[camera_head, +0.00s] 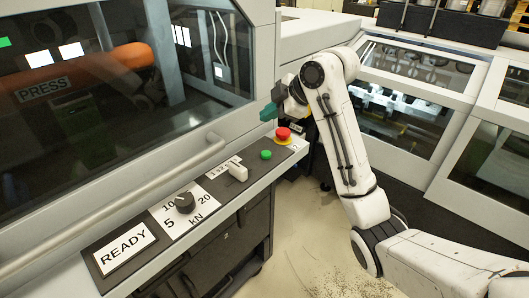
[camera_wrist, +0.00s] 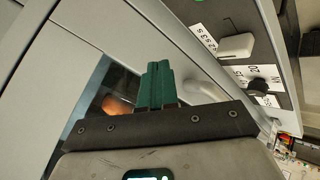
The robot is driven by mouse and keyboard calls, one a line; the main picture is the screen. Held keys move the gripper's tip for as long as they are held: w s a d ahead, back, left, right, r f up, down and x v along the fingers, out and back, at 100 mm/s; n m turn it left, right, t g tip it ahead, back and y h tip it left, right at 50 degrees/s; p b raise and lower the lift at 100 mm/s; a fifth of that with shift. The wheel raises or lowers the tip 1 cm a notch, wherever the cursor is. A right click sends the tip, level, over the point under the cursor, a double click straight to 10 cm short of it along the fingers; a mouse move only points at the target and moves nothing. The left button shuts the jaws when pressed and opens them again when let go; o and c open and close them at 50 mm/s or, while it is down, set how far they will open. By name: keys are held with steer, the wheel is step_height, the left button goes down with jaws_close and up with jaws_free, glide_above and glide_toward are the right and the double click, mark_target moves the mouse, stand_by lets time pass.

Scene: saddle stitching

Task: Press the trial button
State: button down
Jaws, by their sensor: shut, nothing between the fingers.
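The control panel carries a green button (camera_head: 266,154) and, beside it, a red mushroom button (camera_head: 283,133) on a yellow base. No label naming the trial button is readable on either. The green button also shows at the top edge of the wrist view (camera_wrist: 228,23). My gripper (camera_head: 268,112), with dark green fingers, is above and to the left of both buttons in the head view, apart from them. The fingers (camera_wrist: 158,72) are pressed together and empty in the wrist view. The red button is not visible in the wrist view.
The panel also holds a white lever (camera_head: 237,171), a black force knob (camera_head: 185,202) marked in kN, and a READY display (camera_head: 125,248). A long grey handrail (camera_head: 120,205) runs in front of the press window (camera_head: 110,90).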

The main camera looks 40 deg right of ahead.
steer(key=shift+f, duration=0.15)
steer(key=b, duration=0.6)
glide_above(269, 154)
step_height(269, 154, down, 6)
steer(key=shift+f, duration=0.25)
steer(key=shift+f+b, duration=0.45)
steer(key=shift+f, duration=0.6)
steer(key=shift+f, duration=0.15)
stand_by(0.6)
steer(key=shift+f, duration=0.25)
steer(key=shift+f+b, duration=0.35)
steer(key=shift+f, duration=0.2)
stand_by(0.7)
steer(key=shift+r, duration=0.1)
steer(key=shift+r+p, duration=0.85)
steer(key=shift+r, duration=0.05)
